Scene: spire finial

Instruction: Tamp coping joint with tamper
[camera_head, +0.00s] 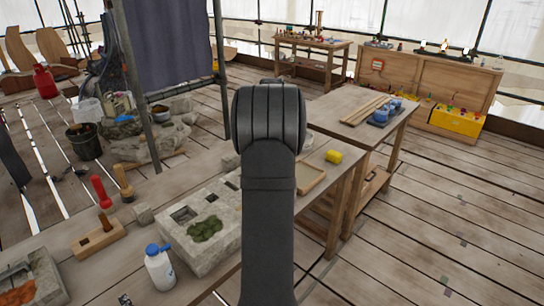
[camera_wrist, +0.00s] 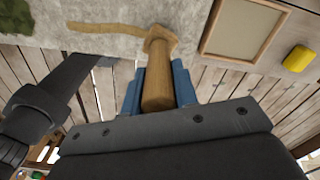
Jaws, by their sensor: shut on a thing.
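In the wrist view my gripper (camera_wrist: 158,82) is shut on the wooden handle of the tamper (camera_wrist: 158,95), between blue fingers. The tamper's flared wooden head meets the right end of the tan coping joint (camera_wrist: 105,29) in the picture; whether it presses on it or hovers just above cannot be told. The joint runs across the pale grey coping stone (camera_wrist: 200,15). In the head view my arm hides the gripper, the tamper and the joint. The coping stone (camera_head: 221,254) shows there on the bench, with square sockets and a green moss patch (camera_head: 205,229).
A shallow wooden tray (camera_wrist: 240,28) and a yellow block (camera_wrist: 298,58) lie right of the stone. In the head view a white bottle with a blue cap (camera_head: 160,270) stands before the stone. Left are a wooden block (camera_head: 97,241), a red-handled tool (camera_head: 102,191) and a wooden-handled one (camera_head: 123,182).

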